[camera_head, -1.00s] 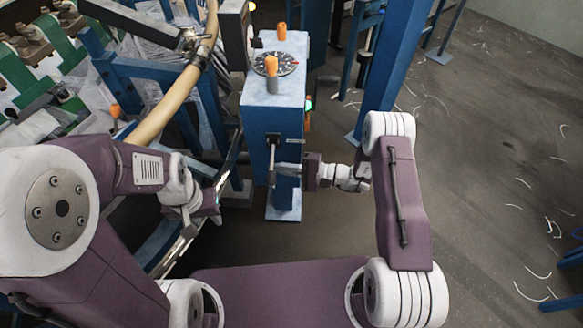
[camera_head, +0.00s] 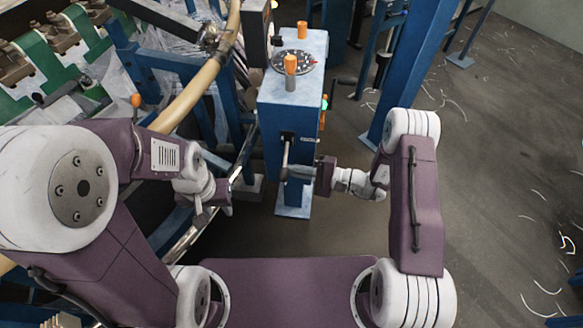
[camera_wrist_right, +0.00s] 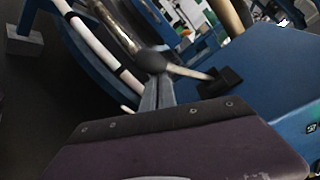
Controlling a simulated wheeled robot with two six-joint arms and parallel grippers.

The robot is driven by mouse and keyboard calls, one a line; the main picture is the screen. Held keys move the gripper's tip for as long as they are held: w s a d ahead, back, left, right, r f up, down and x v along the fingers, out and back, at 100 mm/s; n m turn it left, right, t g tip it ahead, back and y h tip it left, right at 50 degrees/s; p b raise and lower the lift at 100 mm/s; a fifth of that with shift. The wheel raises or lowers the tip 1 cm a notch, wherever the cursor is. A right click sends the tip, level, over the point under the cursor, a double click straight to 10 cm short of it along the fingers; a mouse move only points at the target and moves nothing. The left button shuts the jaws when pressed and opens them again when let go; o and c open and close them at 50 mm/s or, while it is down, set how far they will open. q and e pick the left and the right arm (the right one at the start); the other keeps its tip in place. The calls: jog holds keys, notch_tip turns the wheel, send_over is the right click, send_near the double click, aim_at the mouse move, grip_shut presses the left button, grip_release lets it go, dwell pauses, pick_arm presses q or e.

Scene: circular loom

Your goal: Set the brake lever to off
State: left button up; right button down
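The brake lever (camera_head: 285,158) is a pale shaft in a dark slot on the front of the blue cabinet (camera_head: 271,150). In the right wrist view its shaft (camera_wrist_right: 188,72) runs from a black base to a round dark knob (camera_wrist_right: 150,60). My right gripper (camera_head: 292,173) is at the lever's lower end. In the wrist view its fingers (camera_wrist_right: 158,88) are together, with their tips at the knob; whether they touch it is unclear. My left gripper (camera_head: 205,208) hangs left of the cabinet, away from the lever, its fingers too small to read.
The cabinet's top carries a dial (camera_head: 294,61) and orange-topped knobs (camera_head: 290,64). A tan curved hoop (camera_head: 197,88) and blue loom frames stand to the left. A blue post (camera_head: 405,70) rises behind at right. The floor (camera_head: 500,150) to the right is open, with scattered pale strands.

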jog(key=shift+s+r, duration=0.1)
jog(key=shift+r, duration=0.05)
notch_tip(320, 180, up, 8)
jog(key=s+m+g+p, duration=0.1)
jog(key=m+p, duration=0.6)
jog(key=p, duration=0.2)
jog(key=shift+s+a+g, duration=0.15)
jog(key=shift+s+g, duration=0.2)
jog(key=shift+g, duration=0.05)
jog(key=shift+w+r, duration=0.1)
jog(key=shift+w, duration=0.05)
jog(key=v, duration=0.9)
jog(key=shift+h, duration=0.3)
